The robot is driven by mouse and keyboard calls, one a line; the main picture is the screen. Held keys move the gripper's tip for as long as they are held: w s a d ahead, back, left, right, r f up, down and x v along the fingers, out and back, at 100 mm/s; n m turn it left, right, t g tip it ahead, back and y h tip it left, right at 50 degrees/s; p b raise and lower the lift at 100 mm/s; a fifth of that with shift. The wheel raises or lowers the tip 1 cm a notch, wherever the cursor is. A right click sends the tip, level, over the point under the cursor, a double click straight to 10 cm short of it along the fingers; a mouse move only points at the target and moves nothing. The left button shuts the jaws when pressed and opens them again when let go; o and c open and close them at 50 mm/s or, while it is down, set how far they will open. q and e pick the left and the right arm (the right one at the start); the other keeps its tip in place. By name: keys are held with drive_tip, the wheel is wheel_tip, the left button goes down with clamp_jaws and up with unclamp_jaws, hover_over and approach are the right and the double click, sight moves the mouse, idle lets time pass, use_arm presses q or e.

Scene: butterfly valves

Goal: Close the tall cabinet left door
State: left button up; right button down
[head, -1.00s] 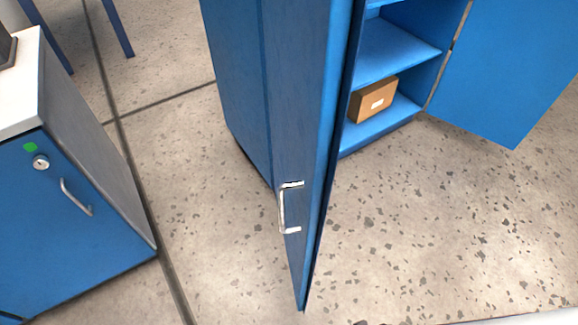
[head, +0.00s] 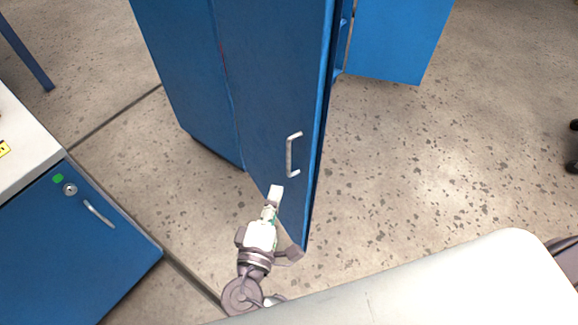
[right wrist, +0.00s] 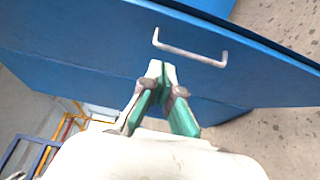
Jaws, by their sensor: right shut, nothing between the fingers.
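The tall cabinet's left door (head: 270,85) is blue and stands open, swung out toward me, with its outer face and a silver bar handle (head: 293,155) showing. In the right wrist view the handle (right wrist: 190,48) lies just beyond the fingertips. My right gripper (head: 277,191) is shut and empty, just below the handle and in front of the door's outer face. It also shows in the right wrist view (right wrist: 162,68). I cannot tell whether its tips touch the door. The right door (head: 400,38) also stands open. My left gripper is not in view.
A low blue cabinet (head: 80,245) with a white top, a lock and a handle stands at the left. The speckled floor (head: 440,150) is clear to the right of the door. The tall cabinet's side (head: 190,85) is behind the door.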

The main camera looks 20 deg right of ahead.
drive_tip(key=p, duration=0.2)
approach(305, 141)
drive_tip(key=w+a, duration=0.1)
drive_tip(key=w, duration=0.3)
drive_tip(key=d+p, duration=0.1)
drive_tip(key=w+d, duration=0.1)
drive_tip(key=d, duration=0.1)
drive_tip(key=shift+w+r+p, duration=0.15)
drive_tip(key=shift+p, duration=0.25)
drive_tip(key=shift+w+d, duration=0.1)
drive_tip(key=shift+d, duration=0.4)
drive_tip(key=shift+d, duration=0.1)
